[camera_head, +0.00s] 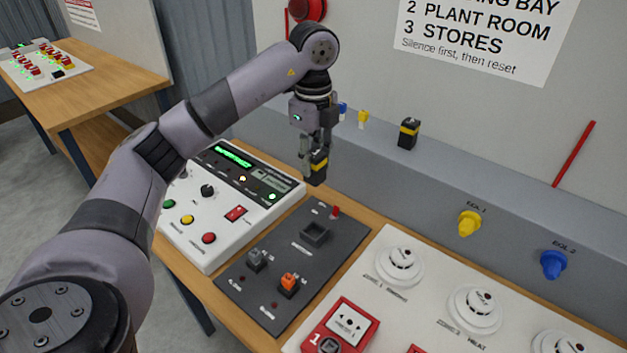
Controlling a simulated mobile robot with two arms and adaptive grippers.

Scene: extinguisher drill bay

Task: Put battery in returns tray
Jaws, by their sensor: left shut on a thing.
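My left gripper (311,157) is shut on a black battery with a yellow band (319,166). It holds the battery upright above the back of the dark panel (262,301), in front of the grey ledge. A second black battery with a yellow band (408,134) stands on the ledge, to the right of the gripper. An empty square socket (315,234) is in the dark panel, below the held battery. I cannot make out a returns tray in this view. My right gripper does not show.
A white control panel (194,249) lies left of the dark panel. A white board with detectors (400,264) and a red call point (345,325) lies right. The grey ledge (365,150) carries small blue and yellow pieces (363,119). Yellow and blue knobs (469,222) stick out of its front.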

